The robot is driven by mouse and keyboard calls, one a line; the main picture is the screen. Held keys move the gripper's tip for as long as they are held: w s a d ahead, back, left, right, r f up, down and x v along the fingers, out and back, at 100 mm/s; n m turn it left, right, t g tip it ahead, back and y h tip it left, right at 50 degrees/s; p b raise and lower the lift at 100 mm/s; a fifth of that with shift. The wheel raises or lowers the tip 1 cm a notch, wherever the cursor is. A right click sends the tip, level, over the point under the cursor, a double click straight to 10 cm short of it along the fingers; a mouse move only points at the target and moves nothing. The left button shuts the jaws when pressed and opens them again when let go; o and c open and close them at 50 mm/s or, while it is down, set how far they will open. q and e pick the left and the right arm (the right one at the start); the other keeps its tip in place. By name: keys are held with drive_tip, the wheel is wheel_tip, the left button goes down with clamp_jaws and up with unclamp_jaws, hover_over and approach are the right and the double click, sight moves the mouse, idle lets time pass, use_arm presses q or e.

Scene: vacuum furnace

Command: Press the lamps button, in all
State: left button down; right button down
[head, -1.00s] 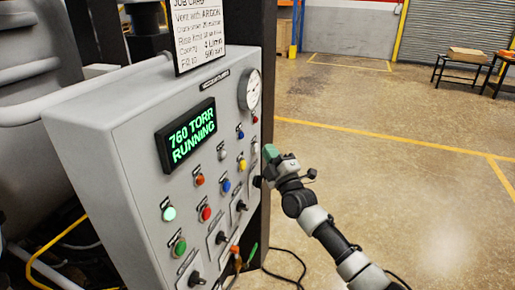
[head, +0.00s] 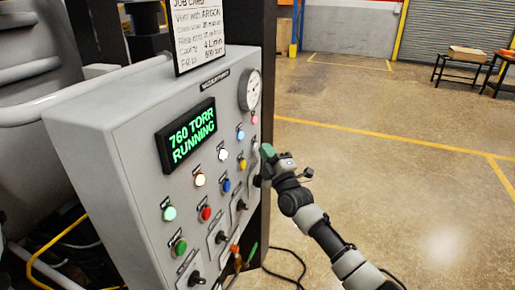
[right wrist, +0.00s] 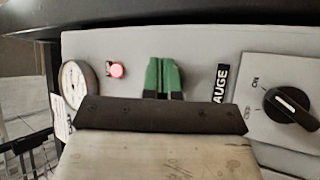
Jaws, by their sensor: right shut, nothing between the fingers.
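The grey control panel (head: 130,150) stands at the left in the head view. My right gripper (head: 266,152) is at its right edge, with green fingertips shut and empty. In the right wrist view the fingertips (right wrist: 162,72) meet the panel face between a lit red lamp and a label reading "AUGE". No button shows beyond them; what lies under the tips is hidden, and I cannot read which button is the lamps one. The orange lamp (head: 200,179), white lamp (head: 223,154), blue lamp (head: 240,134) and red lamp (head: 254,119) glow. My left gripper is not in view.
The display (head: 187,135) reads 760 TORR RUNNING. A round gauge (head: 250,90) and a job card (head: 198,30) are above. A black rotary knob (right wrist: 290,104) is right of the fingertips in the wrist view. The floor (head: 400,190) to the right is clear.

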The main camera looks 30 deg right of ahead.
idle(0.5)
drive_tip(key=shift+s+d+p, duration=0.3)
drive_tip(key=shift+s+d, duration=0.1)
drive_tip(key=shift+s, duration=0.15)
drive_tip(key=s+d+p, duration=0.1)
drive_tip(key=s+d, duration=0.2)
drive_tip(key=shift+s+d, duration=0.15)
drive_tip(key=shift+s, duration=0.25)
idle(0.8)
